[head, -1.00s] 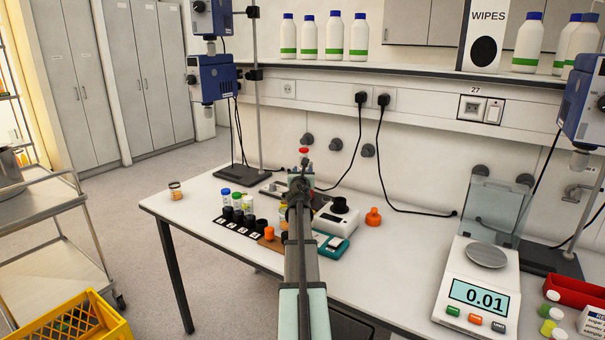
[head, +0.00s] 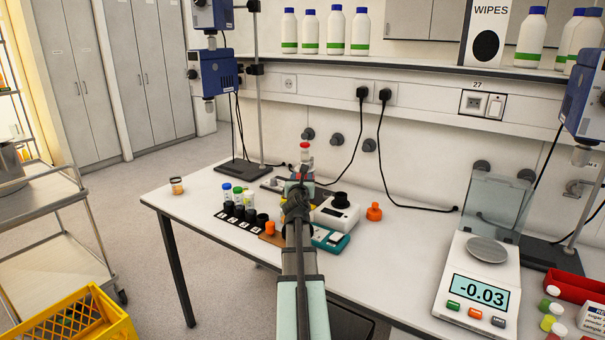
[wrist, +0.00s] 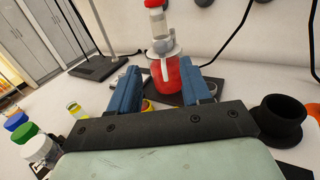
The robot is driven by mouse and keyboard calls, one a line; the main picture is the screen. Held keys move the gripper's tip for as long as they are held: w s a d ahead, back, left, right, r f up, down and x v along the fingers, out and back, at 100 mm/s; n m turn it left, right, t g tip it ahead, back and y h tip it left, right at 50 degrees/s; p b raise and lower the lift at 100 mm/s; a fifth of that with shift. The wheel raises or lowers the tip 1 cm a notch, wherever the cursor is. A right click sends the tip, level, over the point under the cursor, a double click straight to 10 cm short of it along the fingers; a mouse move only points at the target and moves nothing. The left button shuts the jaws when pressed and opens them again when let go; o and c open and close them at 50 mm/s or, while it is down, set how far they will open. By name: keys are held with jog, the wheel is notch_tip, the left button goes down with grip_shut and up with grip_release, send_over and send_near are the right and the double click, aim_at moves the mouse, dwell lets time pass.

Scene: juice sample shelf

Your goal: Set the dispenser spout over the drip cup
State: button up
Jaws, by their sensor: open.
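The dispenser (wrist: 159,30) stands upright in the wrist view, with a clear pump top and white collar on a red bottle (wrist: 175,82). In the head view its red-capped top (head: 305,150) shows just beyond my gripper (wrist: 166,88). My gripper's two blue fingers are spread wide and empty, with the bottle showing between them. They look apart from it, though the right finger overlaps its edge in view. A small yellow rim (wrist: 148,105) shows low beside the left finger. I cannot tell whether it is the drip cup. The spout's direction is unclear.
Several capped vials and black holders (head: 238,210) stand left of my arm. A white device with a black top (head: 337,211) and an orange stopper (head: 374,211) stand to the right. A stand base (head: 238,172) lies behind left. A balance (head: 480,280) sits far right.

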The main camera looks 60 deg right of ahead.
jog(key=v, duration=0.3)
jog(key=shift+s+a, duration=0.1)
jog(key=shift+a, duration=0.1)
jog(key=shift+c, duration=0.4)
